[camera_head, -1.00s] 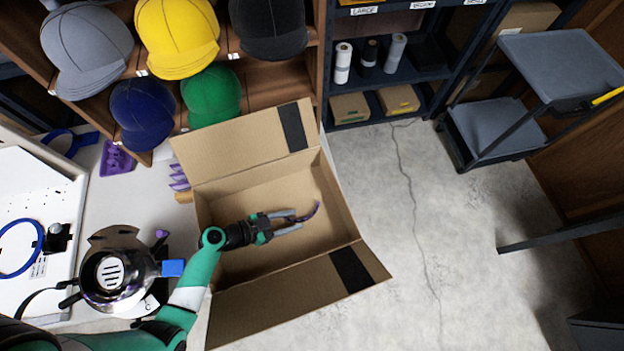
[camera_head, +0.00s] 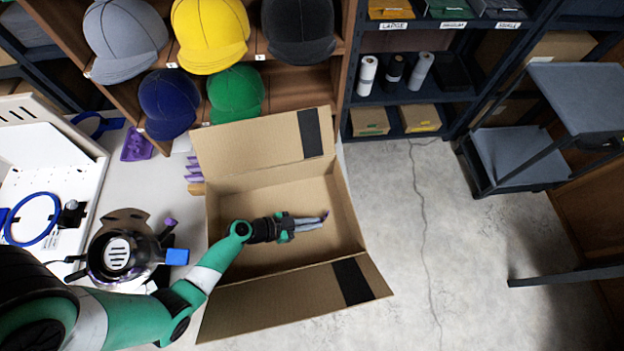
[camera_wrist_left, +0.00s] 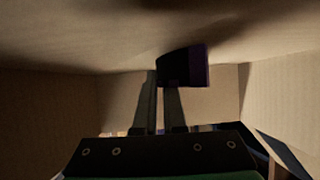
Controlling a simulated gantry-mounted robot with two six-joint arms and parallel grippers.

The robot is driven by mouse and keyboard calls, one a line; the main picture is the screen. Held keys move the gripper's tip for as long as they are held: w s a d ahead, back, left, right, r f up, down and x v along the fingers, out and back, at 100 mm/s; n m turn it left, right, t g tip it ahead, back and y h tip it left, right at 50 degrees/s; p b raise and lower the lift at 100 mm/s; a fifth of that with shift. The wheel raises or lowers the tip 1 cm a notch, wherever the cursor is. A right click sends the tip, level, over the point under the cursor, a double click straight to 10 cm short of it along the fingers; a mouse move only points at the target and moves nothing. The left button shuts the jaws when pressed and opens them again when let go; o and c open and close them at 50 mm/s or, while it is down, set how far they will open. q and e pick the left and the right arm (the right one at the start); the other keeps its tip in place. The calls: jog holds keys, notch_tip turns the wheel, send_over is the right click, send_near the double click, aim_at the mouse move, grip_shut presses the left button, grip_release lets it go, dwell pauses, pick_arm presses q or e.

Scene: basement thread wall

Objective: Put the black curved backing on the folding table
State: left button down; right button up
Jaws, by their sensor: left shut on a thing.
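My left gripper (camera_head: 308,225) is over the inside of the open cardboard box (camera_head: 235,261). It is shut on a small dark curved piece with a purple edge, which looks like the black curved backing (camera_head: 325,215). Only its tip shows past the fingertips in the head view. In the left wrist view the backing (camera_wrist_left: 182,68) stands between the fingertips, with cardboard walls around it. I cannot tell for sure which surface is the folding table; a pale tabletop (camera_head: 120,185) shows left of the box. My right gripper is not in view.
A steel round device (camera_head: 118,250) and a white tray (camera_head: 50,150) stand left of the box. Shelves with several caps (camera_head: 210,35) are behind. A grey two-level cart (camera_head: 520,155) stands at right. The concrete floor (camera_head: 420,240) between is clear.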

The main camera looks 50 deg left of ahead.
pick_arm(q)
notch_tip(320, 180, up, 10)
jog(key=p, duration=0.5)
jog(key=shift+f, duration=0.15)
jog(key=shift+w+d+r, duration=0.1)
jog(key=shift+r, duration=0.1)
jog(key=w+d+r+n+t+y, duration=0.1)
jog(key=w+d+r+n+y, duration=0.1)
jog(key=w+r+n+y, duration=0.45)
jog(key=s+r+m+h+p, duration=0.1)
jog(key=s+r+p, duration=0.3)
jog(key=r+p, duration=1.2)
jog(key=s+r+m+h+p, duration=0.1)
jog(key=s+r+p, duration=0.3)
jog(key=r+p, duration=1.1)
jog(key=shift+a+r+p, duration=0.3)
jog(key=shift+r+p, duration=0.05)
jog(key=shift+r, duration=0.15)
